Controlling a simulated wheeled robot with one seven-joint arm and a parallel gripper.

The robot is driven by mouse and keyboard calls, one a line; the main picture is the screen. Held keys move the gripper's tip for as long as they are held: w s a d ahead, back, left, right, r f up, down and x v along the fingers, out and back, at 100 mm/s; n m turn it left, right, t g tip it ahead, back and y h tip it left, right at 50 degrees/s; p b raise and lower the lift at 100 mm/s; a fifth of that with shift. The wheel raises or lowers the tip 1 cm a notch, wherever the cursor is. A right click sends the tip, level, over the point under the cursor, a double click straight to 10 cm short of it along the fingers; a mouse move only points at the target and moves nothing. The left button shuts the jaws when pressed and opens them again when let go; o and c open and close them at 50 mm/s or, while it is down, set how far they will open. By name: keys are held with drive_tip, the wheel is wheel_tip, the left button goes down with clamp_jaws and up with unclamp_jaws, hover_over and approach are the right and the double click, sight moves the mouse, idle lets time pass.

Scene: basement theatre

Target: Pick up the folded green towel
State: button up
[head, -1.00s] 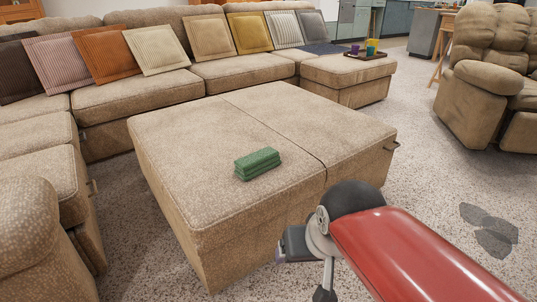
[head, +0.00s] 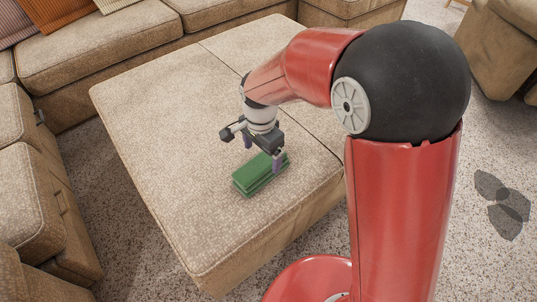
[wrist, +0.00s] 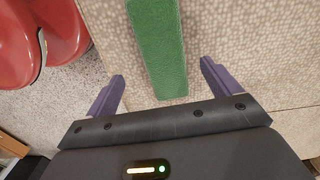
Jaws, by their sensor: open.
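The folded green towel (head: 261,174) lies on the beige ottoman (head: 160,130), near its front edge. My gripper (head: 262,154) is above the towel in the head view, pointing down, with its fingers apart. In the wrist view the towel (wrist: 158,45) runs lengthwise away from the gripper, and its near end sits between the lines of the two purple fingers (wrist: 162,88). The gripper is open and empty. I cannot tell the exact height of the fingertips above the towel.
A beige sectional sofa (head: 95,60) with cushions (head: 60,10) runs along the back and left of the ottoman. An armchair (head: 500,60) stands at the right. Speckled floor (head: 480,140) with dark grey patches (head: 502,205) is free to the right.

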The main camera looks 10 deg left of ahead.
sight(261, 164)
wheel_tip(261, 164, down, 7)
drive_tip(key=shift+a+r, duration=0.1)
drive_tip(key=shift+r, duration=0.1)
drive_tip(key=c, duration=1.1)
drive_tip(key=shift+r, duration=0.1)
